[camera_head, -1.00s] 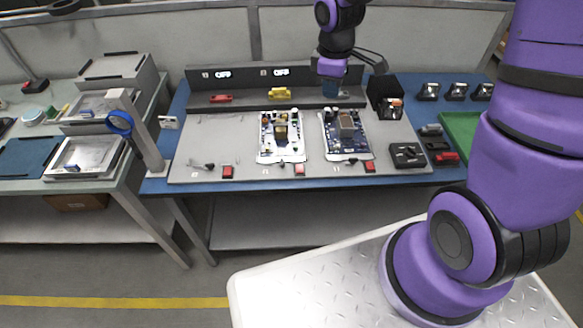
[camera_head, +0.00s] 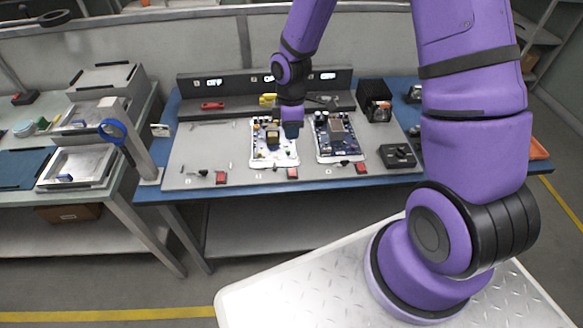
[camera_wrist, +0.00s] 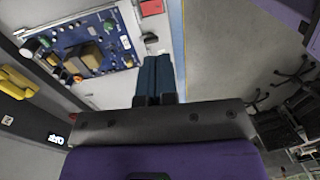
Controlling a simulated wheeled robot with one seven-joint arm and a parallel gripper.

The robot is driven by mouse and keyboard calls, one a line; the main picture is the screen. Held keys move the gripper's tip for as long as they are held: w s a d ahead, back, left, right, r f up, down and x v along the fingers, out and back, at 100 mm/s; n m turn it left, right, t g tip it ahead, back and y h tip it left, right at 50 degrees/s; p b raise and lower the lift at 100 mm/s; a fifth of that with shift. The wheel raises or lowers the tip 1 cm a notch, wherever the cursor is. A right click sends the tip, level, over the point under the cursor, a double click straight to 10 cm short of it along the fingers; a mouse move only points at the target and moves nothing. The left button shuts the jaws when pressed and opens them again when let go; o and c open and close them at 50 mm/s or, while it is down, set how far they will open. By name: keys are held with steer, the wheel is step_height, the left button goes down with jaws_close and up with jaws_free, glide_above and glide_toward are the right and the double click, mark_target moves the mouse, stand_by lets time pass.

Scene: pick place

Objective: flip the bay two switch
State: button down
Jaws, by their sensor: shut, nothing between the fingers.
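Three red switches sit along the front edge of the grey bench panel. The middle one, which I take as the bay two switch (camera_head: 292,173), stands in front of the board with a yellow component (camera_head: 262,152). A red block, likely this switch, also shows at the top of the wrist view (camera_wrist: 152,8). My gripper (camera_head: 291,130) is shut and empty, with its blue fingers pointing down at the right edge of that board, behind the switch. The fingers also show in the wrist view (camera_wrist: 157,75), apart from the red block. The switch's lever position is too small to tell.
A second board (camera_head: 336,136) stands to the right, with a black control box (camera_head: 397,156) beyond it. The left bay is bare, with its own red switch (camera_head: 221,177). A red clamp (camera_head: 212,105) and a yellow one (camera_head: 267,99) lie on the back ledge.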

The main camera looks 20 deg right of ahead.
mark_target(292, 172)
steer(key=shift+f, duration=0.15)
steer(key=f, duration=0.4)
steer(key=s+f, duration=0.1)
steer(key=f, duration=0.8)
steer(key=shift+s+a+f, duration=0.2)
steer(key=shift+s+f, duration=0.1)
steer(key=shift+f, duration=0.15)
steer(key=shift+w+d+r, duration=0.2)
steer(key=shift+w+r, duration=0.05)
steer(key=shift+w, duration=0.4)
